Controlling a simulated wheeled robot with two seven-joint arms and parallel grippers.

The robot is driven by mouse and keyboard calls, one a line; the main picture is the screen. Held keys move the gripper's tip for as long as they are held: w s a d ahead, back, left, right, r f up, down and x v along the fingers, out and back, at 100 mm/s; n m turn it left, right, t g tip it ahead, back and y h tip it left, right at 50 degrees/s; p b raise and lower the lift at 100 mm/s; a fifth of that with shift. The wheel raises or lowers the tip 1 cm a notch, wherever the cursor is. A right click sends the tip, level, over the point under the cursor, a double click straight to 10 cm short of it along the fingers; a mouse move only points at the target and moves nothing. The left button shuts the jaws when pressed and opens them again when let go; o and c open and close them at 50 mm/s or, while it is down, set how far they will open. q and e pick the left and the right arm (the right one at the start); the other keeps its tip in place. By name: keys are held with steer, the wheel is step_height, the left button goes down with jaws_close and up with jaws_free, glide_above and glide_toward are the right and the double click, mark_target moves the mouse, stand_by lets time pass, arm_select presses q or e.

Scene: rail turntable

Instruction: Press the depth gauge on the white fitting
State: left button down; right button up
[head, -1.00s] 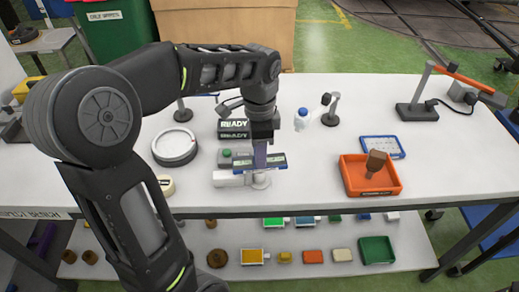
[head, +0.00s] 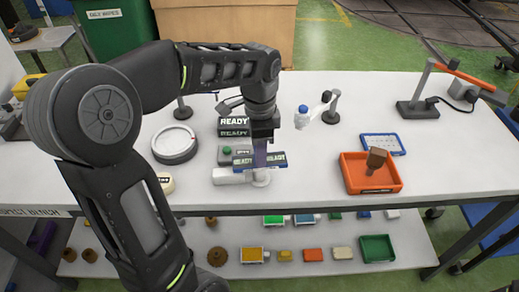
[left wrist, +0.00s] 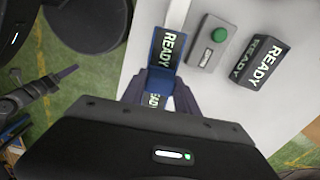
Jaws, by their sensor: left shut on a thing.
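The depth gauge (head: 272,159) is blue with a dark display that reads READY. It also shows in the left wrist view (left wrist: 168,50). My left gripper (head: 261,151) is shut on the gauge and points down. The white fitting (head: 230,178) lies at the bench's front, with a round white part (head: 262,179) at its right end. The gauge is directly over this round part in the head view. The exact contact between them is hidden. My right gripper is not in view.
A grey box with a green button (head: 227,152) and a black READY sign (head: 232,123) stand behind the fitting. A round dial (head: 174,144) is at left. An orange tray (head: 370,186) holds a brown-handled tool. The bench between the fitting and tray is clear.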

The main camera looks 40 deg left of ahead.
arm_select(q)
steer(key=shift+f, duration=0.45)
steer(key=shift+f, duration=0.1)
stand_by(1.4)
steer(key=shift+r+p, duration=2.65)
steer(key=shift+r, duration=1)
steer(key=shift+f, duration=0.1)
